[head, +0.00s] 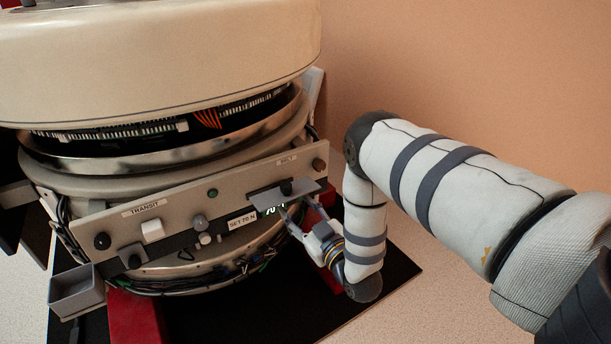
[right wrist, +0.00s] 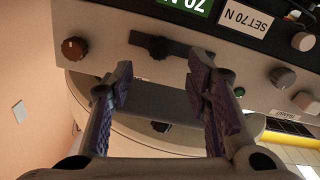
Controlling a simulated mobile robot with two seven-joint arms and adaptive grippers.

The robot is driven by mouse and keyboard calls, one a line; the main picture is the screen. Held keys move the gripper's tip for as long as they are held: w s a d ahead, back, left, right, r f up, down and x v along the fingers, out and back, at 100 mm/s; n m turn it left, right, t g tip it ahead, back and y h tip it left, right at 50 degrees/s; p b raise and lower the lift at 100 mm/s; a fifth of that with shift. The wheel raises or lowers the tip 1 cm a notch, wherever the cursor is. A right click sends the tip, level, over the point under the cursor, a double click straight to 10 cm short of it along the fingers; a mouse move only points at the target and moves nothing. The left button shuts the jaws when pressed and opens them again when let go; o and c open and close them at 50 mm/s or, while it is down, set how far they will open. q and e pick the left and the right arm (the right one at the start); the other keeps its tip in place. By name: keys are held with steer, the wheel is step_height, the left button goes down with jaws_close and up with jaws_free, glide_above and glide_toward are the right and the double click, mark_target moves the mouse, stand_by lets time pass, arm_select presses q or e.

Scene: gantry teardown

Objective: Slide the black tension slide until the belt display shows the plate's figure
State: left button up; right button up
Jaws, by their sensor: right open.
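The black tension slide (head: 286,188) shows as a dark knob on a dark strip, toward the right end of the grey panel. It also shows in the right wrist view (right wrist: 159,46), which is turned upside down. The green belt display (head: 272,211) is partly hidden in the head view; in the right wrist view its digits (right wrist: 185,5) read 70 N, cut by the top edge. The plate (head: 242,220) reads SET 70 N. My right gripper (head: 291,207) is open, just below the slide; its fingertips (right wrist: 158,70) lie either side of the knob's line, apart from it. My left gripper is out of view.
The grey panel (head: 180,205) also carries a brown knob (head: 318,164), a green button (head: 212,193), a white block (head: 152,231) and a TRANSIT label. A grey open bin (head: 77,292) hangs at lower left. The large cream ring (head: 160,60) overhangs above.

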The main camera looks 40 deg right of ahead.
steer(key=v, duration=0.4)
steer(key=shift+s, duration=0.25)
